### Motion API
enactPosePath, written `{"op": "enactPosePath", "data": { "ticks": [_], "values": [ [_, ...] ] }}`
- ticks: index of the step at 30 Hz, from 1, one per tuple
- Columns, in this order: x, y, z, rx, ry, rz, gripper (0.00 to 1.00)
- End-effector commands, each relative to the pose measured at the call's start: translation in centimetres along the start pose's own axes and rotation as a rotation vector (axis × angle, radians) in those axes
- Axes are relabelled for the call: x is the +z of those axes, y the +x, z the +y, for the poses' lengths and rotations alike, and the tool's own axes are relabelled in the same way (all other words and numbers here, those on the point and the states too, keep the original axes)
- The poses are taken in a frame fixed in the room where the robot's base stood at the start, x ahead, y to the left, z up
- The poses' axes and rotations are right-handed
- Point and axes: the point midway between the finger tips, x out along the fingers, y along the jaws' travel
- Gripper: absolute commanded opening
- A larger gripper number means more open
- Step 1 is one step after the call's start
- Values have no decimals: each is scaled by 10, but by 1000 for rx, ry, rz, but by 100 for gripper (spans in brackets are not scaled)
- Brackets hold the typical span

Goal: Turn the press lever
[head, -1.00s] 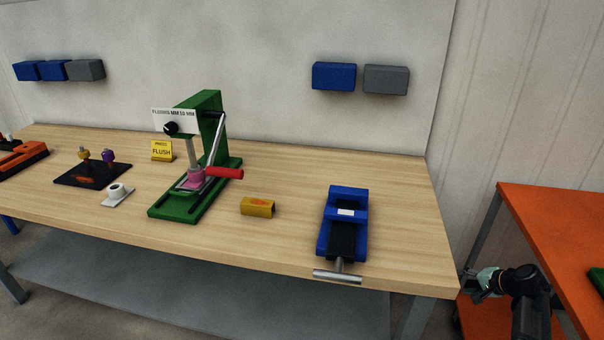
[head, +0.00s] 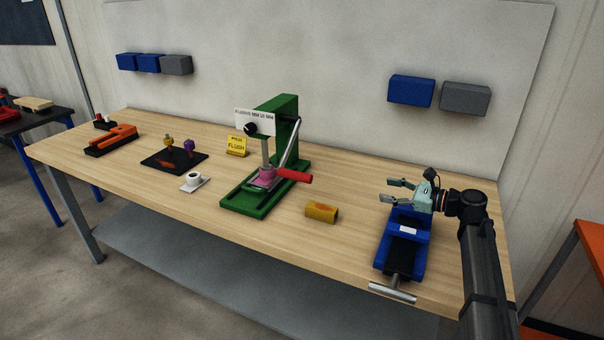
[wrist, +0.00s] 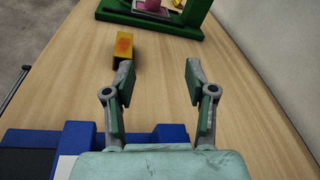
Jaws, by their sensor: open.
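The green press (head: 262,190) stands on the wooden bench in the head view. Its lever is a grey rod (head: 291,138) angled down to a red handle (head: 294,175) that points right. A pink piece (head: 266,176) sits under the ram. My gripper (head: 388,190) is open and empty, above the blue vise and to the right of the red handle, apart from it. In the wrist view my open fingers (wrist: 158,85) point toward the press base (wrist: 155,18), cut off at the top edge; the lever is not visible there.
A yellow block (head: 321,213) lies between the press and the blue vise (head: 401,245). A yellow sign (head: 236,146), a white cup-like part (head: 194,181) and a black mat (head: 158,163) are left. Blue and grey bins (head: 411,91) hang on the wall.

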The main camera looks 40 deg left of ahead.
Motion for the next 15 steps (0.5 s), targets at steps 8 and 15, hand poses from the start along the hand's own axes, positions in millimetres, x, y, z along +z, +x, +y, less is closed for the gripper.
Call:
{"op": "enactPosePath", "data": {
  "ticks": [8,15],
  "values": [
    [29,84,48,121,405,-145,56],
    [34,105,53,135,449,-156,56]
  ]
}}
